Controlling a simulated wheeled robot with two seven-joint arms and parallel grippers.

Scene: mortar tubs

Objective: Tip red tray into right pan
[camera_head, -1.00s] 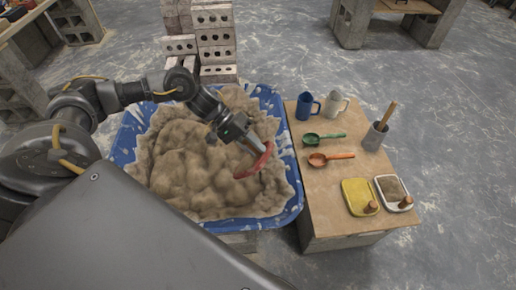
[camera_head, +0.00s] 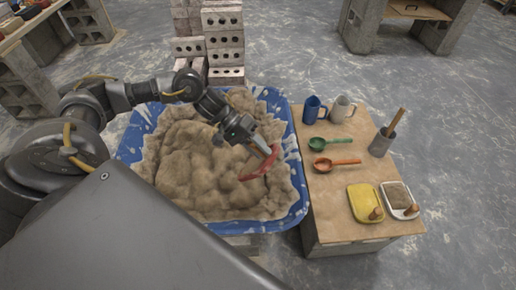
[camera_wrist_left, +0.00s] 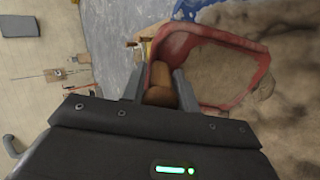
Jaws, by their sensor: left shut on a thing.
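My left gripper (camera_head: 255,142) is shut on the brown handle (camera_wrist_left: 161,84) of the red tray (camera_head: 262,165). The tray is steeply tilted over the right part of the blue tub, at or just above the mortar; I cannot tell whether it touches. In the left wrist view the red tray's rim (camera_wrist_left: 165,48) rings tan mortar, but whether that lies in the tray or behind it is unclear. The right pan (camera_head: 399,198) is white, holds brownish material and sits on the side table, right of a yellow pan (camera_head: 363,203). My right gripper is out of view.
The blue tub (camera_head: 297,212) is full of lumpy mortar (camera_head: 190,170). The side table (camera_head: 335,228) also bears a blue mug (camera_head: 313,109), a pale mug (camera_head: 342,109), a green scoop (camera_head: 330,144), an orange scoop (camera_head: 336,163) and a grey pot (camera_head: 381,142). Bricks (camera_head: 222,40) stand behind the tub.

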